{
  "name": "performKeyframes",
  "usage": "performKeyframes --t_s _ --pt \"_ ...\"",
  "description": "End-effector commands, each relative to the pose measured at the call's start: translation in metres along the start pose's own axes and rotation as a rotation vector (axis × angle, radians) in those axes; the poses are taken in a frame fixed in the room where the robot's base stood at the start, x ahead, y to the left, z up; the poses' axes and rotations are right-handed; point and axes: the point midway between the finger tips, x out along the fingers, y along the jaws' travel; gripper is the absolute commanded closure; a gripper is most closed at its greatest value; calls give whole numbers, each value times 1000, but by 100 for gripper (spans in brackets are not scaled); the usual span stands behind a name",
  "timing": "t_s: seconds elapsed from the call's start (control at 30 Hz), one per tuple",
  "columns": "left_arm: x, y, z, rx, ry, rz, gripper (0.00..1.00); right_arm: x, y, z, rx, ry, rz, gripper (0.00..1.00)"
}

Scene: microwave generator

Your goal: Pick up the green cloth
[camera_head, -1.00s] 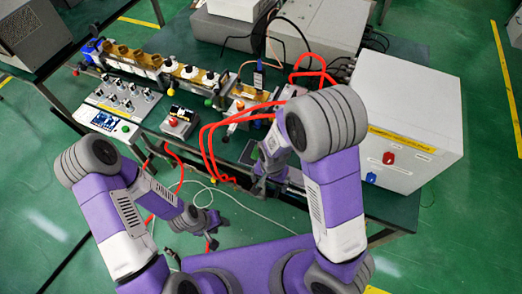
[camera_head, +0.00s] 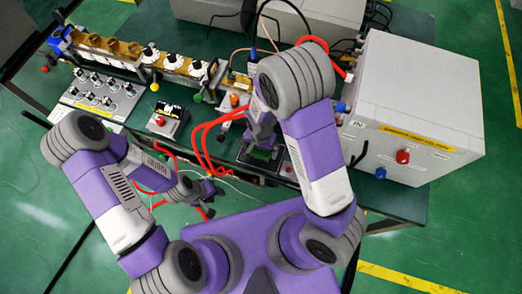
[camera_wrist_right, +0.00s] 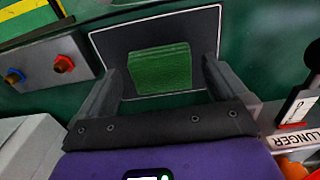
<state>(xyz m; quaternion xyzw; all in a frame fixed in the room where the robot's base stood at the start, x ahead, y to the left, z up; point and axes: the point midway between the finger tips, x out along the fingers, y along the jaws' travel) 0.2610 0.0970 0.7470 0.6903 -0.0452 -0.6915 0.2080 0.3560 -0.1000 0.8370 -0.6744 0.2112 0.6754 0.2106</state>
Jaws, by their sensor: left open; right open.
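The green cloth (camera_wrist_right: 160,68) is a folded, block-like pad lying on a dark mat with a pale edge (camera_wrist_right: 115,42). In the head view only a small part of the cloth (camera_head: 262,154) shows below my right gripper (camera_head: 260,146). In the right wrist view my right gripper (camera_wrist_right: 163,78) is open, with one finger on each side of the cloth and a gap to both. Whether the fingertips reach down to the cloth's level is unclear. My left gripper (camera_head: 207,198) is open and empty, low in front of the table edge.
A large white box (camera_head: 415,110) with red and blue knobs stands right of the cloth. Red cables (camera_head: 205,150) loop just left of it. A small meter box (camera_head: 166,120), a knob panel (camera_head: 100,98) and a waveguide bench (camera_head: 140,58) stand further left.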

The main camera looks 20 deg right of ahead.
Motion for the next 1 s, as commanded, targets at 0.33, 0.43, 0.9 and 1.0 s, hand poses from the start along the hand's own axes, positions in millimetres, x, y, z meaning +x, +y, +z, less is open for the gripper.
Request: performKeyframes --t_s 0.33,0.43,0.9,1.0 --pt "2 -1 0 0 1 0 57 9 0 0 0 1 -1 0" --pt "2 -1 0 0 1 0 57 9 0 0 0 1 -1 15" --pt "1 0 0 0 1 0 57 7 0 0 -1 2 -2 55" --pt "-2 1 0 0 1 0 57 -3 -1 0 -2 3 -4 55"
